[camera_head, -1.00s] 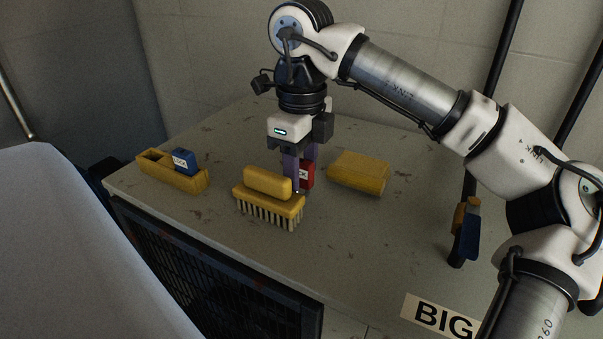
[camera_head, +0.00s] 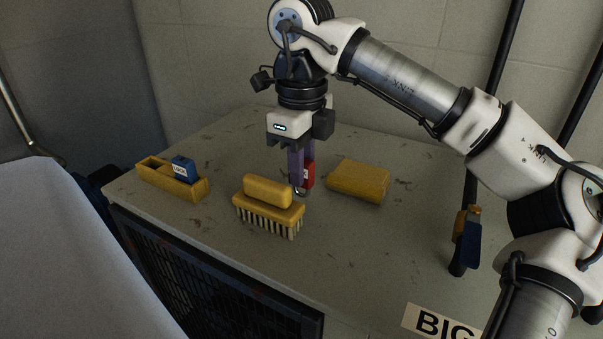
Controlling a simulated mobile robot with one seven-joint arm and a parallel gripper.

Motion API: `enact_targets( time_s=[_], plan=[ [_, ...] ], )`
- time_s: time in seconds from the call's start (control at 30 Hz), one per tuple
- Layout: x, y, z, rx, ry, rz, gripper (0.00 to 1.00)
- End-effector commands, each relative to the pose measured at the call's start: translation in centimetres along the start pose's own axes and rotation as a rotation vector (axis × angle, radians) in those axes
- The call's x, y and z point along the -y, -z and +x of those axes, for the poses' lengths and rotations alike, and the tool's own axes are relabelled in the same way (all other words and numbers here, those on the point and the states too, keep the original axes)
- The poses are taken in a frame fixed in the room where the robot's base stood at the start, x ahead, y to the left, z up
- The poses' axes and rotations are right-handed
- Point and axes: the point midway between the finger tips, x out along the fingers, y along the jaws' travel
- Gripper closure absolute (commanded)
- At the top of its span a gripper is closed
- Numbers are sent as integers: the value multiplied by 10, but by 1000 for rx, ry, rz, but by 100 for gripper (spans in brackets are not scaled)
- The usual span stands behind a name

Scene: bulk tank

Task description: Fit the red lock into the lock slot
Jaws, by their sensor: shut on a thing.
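The red lock (camera_head: 309,173) is between the purple fingers of my gripper (camera_head: 301,180), behind the brush. The fingers hide its left part, and a small metallic loop shows at its lower end. My gripper points down and is shut on the lock, which seems just above the table; the exact gap is hard to tell. A yellow holder (camera_head: 190,188) lies at the left of the table. A blue lock (camera_head: 184,168) with a white label stands in its right part. An open recess shows in the holder's left part.
A yellow brush (camera_head: 268,205) with pale bristles stands in front of my gripper. A yellow block (camera_head: 358,181) lies to the right. A blue and orange tool (camera_head: 467,238) is near the right side of the table (camera_head: 350,260). Bare table lies between brush and holder.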

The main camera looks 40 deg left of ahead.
Motion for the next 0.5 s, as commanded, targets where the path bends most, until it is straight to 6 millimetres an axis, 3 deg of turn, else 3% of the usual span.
enact_targets(
  time_s=[0.17, 0.37, 0.4, 0.5],
  plan=[
    [0, -1, -40, 3, 5, 2, 100],
    [0, 0, -102, 0, 7, 6, 100],
    [-1, 0, -119, 1, 4, 3, 100],
    [0, 0, -144, 0, 1, 0, 100]
  ],
)
